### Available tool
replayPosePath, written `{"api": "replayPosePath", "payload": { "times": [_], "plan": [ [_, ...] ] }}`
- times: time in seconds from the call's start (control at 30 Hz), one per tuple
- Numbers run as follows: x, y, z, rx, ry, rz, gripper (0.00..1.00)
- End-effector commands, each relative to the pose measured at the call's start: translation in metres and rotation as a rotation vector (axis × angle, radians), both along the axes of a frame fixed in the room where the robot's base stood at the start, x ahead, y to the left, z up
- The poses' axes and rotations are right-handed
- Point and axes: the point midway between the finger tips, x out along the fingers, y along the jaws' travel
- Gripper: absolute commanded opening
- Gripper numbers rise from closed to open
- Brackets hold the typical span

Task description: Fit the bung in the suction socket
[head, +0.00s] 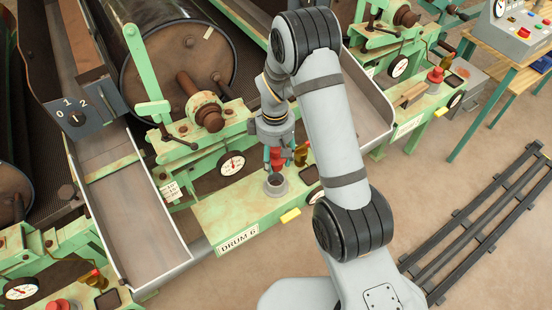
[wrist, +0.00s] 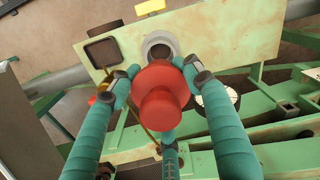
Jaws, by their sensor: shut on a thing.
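The red bung (wrist: 162,98) is held between the teal fingers of my gripper (wrist: 158,85). In the head view the bung (head: 277,160) hangs below my gripper (head: 276,156), just above the suction socket. The suction socket (head: 276,187) is a short grey open cylinder on the green bench plate marked DRUM 6 (head: 225,216). In the wrist view the socket (wrist: 160,42) shows beyond the bung, toward the top, and the bung covers its lower edge. The bung appears apart from the socket; the exact gap is hard to tell.
A brass-coloured fitting (head: 303,154) stands close to the right of my gripper. A dial gauge (head: 232,163) is to the left. A dark square panel (head: 313,196) and a yellow tag (head: 290,216) are beside the socket. The plate's left part is clear.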

Motion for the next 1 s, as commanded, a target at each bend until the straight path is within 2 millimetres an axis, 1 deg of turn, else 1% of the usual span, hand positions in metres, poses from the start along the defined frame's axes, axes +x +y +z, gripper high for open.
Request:
{"api": "replayPosePath", "payload": {
  "times": [0.17,0.27,0.8,1.0],
  "plan": [
    [0.000,-0.001,-0.002,0.000,0.001,0.004,0.19],
    [0.000,-0.001,-0.006,0.000,0.001,0.003,0.19],
    [0.000,-0.001,-0.053,0.000,0.002,0.002,0.19],
    [0.000,-0.001,-0.059,0.000,0.001,0.002,0.19]
  ]
}}
